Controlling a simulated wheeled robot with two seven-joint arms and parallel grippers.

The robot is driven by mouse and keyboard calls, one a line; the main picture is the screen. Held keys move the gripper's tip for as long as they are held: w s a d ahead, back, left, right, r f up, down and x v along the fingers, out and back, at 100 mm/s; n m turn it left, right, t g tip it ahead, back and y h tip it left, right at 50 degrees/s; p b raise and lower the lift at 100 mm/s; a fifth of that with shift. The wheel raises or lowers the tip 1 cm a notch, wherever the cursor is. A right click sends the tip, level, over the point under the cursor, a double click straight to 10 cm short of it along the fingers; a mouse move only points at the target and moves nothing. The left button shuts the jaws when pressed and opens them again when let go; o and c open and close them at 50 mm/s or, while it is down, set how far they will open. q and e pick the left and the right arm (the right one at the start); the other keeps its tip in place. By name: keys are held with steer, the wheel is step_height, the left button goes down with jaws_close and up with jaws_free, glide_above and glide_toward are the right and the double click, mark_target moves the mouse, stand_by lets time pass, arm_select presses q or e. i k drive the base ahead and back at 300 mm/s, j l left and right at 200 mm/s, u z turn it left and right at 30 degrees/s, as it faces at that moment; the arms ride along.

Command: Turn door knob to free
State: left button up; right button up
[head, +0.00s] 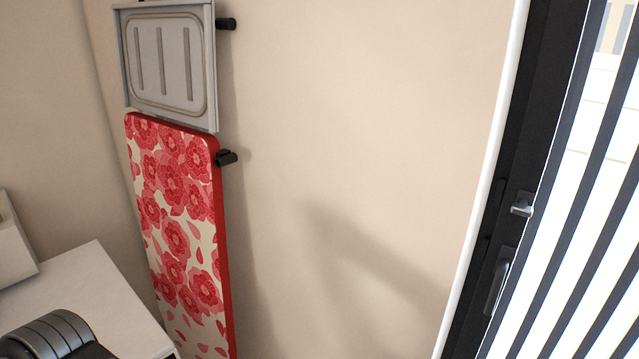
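A silver door knob (521,204) sits on the dark door frame (548,90) at the right side of the head view. Below it on the same frame is a dark handle or lock fitting (497,285). To the right of the frame is a bright panel with dark slanted slats (590,220). Neither of my grippers shows in the head view, so where they are relative to the knob cannot be seen.
A red floral ironing board (180,225) with a grey metal rest (165,60) hangs on the beige wall at left, by black pegs. A white cabinet top (95,300) is at lower left. The wall (370,130) between board and door is bare.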

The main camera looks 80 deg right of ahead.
mark_target(522, 209)
steer(key=i, duration=0.5)
steer(key=z, duration=4.2)
